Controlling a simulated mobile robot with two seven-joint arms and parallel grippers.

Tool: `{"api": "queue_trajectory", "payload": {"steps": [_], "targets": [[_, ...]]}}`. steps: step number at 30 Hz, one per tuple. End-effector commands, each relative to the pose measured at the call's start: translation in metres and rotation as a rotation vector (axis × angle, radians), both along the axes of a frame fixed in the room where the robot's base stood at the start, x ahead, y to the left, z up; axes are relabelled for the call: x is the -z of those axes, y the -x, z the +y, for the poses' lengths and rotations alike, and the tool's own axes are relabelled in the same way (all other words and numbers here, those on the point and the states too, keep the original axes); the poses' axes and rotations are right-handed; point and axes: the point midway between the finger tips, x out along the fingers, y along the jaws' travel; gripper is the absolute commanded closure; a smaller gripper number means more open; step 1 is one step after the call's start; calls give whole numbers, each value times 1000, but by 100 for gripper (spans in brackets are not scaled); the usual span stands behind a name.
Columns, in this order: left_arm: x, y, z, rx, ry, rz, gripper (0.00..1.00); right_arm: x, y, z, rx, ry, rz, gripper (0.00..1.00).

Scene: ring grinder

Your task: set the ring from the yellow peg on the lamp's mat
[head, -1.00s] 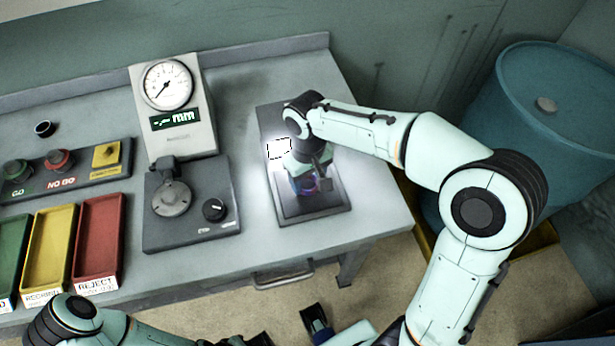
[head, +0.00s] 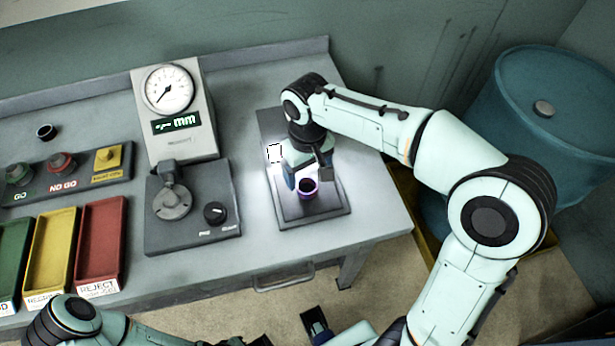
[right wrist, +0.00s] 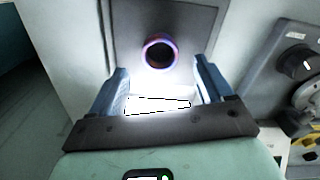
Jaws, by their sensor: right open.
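The ring (head: 308,187), dark with a purple-blue sheen, lies flat on the dark mat (head: 327,207) in the lamp's light. It also shows in the right wrist view (right wrist: 160,67), beyond the fingertips and apart from them. My right gripper (head: 307,177) is open and empty, just behind and above the ring; its two blue fingers (right wrist: 162,82) stand wide apart. The yellow peg (head: 107,155) at the left carries no ring. The lamp is mostly hidden by my right arm. My left gripper (head: 288,331) is partly cut off at the bottom edge.
The dial gauge (head: 174,110) with its dark base (head: 193,225) stands left of the mat. Green, yellow and red trays (head: 101,246) lie farther left. Another dark ring (head: 46,131) sits behind the pegs. A blue drum (head: 545,125) stands right of the bench.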

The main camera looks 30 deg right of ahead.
Motion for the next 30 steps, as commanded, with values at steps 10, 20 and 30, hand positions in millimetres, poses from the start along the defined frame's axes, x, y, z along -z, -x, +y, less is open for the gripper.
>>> {"api": "queue_trajectory", "payload": {"steps": [10,20,30], "targets": [[-14,-5,0,0,0,-7,100,-65,0,0,0,0,-2,20],[-15,-6,0,0,0,-7,100,-73,0,0,0,0,1,20],[-15,-6,0,0,0,-7,100,-73,0,0,0,0,1,20]]}}
